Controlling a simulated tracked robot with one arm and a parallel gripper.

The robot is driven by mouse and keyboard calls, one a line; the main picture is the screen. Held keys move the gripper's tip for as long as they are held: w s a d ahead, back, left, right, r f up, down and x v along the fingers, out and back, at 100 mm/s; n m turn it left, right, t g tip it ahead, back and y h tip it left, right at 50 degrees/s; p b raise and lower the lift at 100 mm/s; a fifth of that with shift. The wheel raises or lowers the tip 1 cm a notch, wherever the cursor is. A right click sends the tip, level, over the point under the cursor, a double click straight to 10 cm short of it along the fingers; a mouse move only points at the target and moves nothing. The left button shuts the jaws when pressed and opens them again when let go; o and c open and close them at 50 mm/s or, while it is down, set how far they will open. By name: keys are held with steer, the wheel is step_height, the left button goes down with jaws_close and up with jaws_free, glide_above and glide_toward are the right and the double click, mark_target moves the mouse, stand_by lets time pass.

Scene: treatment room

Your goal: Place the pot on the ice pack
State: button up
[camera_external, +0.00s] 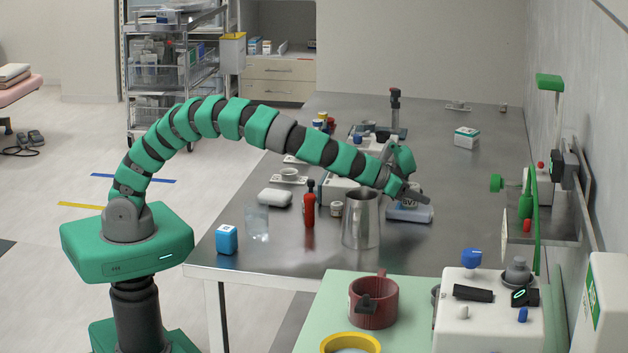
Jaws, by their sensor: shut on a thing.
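My gripper (411,194) is at the right end of my arm, low over the table behind the steel jug. It is shut on a small pale pot (409,202) with dark marks on its side, mostly hidden by the fingers. Directly below is a flat blue-grey pack (424,214), which looks like the ice pack, lying on the table. The pot appears over this pack. I cannot tell whether it touches the pack or is slightly above it.
A steel jug (361,222) stands just in front of the gripper. A red bottle (309,210), a small jar (336,209), a clear glass (257,222) and a blue box (227,240) stand to the left.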

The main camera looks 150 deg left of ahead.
steer(key=o, duration=1)
steer(key=shift+c, duration=0.2)
steer(key=shift+s+d+r, duration=0.1)
steer(key=shift+d+r, duration=0.25)
steer(key=p+v, duration=0.1)
steer(key=v, duration=1)
steer(key=shift+d, duration=0.1)
